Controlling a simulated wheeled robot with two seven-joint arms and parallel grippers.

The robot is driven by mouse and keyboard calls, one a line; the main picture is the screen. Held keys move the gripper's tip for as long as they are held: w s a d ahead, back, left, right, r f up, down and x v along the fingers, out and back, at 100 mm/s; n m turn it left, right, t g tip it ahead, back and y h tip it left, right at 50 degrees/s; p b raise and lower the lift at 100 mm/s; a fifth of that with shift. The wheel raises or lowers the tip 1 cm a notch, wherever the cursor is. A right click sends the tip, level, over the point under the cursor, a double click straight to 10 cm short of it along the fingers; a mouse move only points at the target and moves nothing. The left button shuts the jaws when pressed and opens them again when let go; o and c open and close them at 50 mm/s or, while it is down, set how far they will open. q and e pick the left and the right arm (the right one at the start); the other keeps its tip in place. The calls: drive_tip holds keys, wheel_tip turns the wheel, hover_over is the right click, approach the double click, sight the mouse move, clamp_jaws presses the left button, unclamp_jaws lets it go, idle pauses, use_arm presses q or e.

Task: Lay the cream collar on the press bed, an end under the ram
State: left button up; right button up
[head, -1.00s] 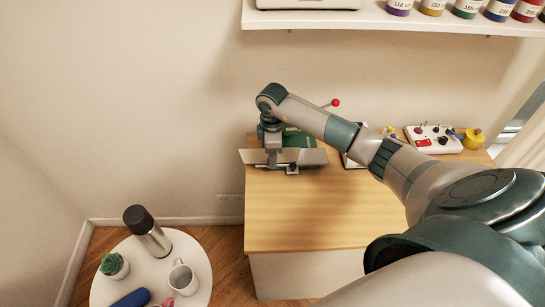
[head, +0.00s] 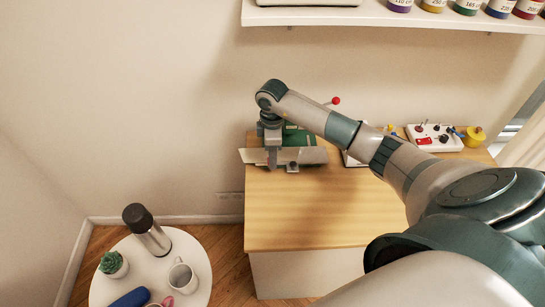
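A pale, greyish flat strip (head: 312,156) with slanted ends lies crosswise at the back left of the wooden table. It looks like the cream collar, but I cannot separate it surely from the press bed. A green press part (head: 300,138) shows just behind it, and a lever with a red ball (head: 336,101) rises at the right. My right gripper (head: 272,164) points down at the strip, left of its middle. Its fingers look close together, but their grip is too small to make out. The ram is hidden behind my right arm. My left gripper is out of view.
The wooden table (head: 310,215) is bare in front. A white control box (head: 435,138) and a yellow object (head: 475,137) stand at the back right. A round white table (head: 195,248) holds a flask, mug and plant. A shelf (head: 390,20) with spools hangs above.

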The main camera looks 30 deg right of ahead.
wheel_tip(320, 180, up, 11)
drive_tip(key=b, duration=0.2)
drive_tip(key=shift+b, duration=0.35)
drive_tip(key=shift+s+f, duration=0.1)
idle(0.7)
